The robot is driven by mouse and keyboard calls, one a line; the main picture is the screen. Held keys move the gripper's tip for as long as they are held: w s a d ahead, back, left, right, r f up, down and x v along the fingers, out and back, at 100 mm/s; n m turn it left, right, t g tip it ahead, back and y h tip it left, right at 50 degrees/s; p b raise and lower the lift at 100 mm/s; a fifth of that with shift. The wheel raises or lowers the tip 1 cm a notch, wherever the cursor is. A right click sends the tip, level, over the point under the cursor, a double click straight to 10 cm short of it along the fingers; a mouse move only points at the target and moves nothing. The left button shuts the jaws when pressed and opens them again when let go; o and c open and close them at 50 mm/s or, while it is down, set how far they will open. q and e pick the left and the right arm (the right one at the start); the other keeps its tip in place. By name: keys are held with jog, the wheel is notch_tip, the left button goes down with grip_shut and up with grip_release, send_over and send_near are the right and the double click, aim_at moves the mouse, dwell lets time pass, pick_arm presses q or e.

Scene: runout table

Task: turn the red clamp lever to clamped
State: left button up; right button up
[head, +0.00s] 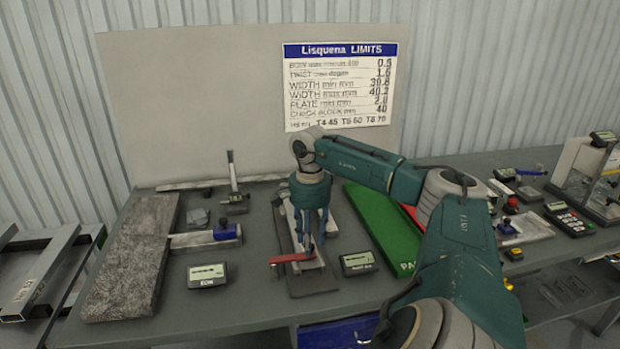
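The red clamp lever (288,258) lies near the front end of a narrow grey fixture (315,281) at the middle of the table. Its red arm points left from the fixture. My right gripper (308,242) points straight down over the fixture, with its fingertips at or just above the right part of the lever. I cannot tell whether they touch it or how far apart they are. The gripper hides part of the fixture behind it. My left gripper is not in view.
Small display boxes stand left (207,275) and right (358,262) of the fixture. A rough grey slab (130,265) and a blue-ended gauge (224,232) lie left. A green tray (378,222) lies right, partly behind my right arm. A limits sign (340,85) hangs behind.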

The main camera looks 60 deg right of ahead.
notch_tip(320, 180, up, 12)
jog(key=shift+f, duration=0.2)
dwell(0.6)
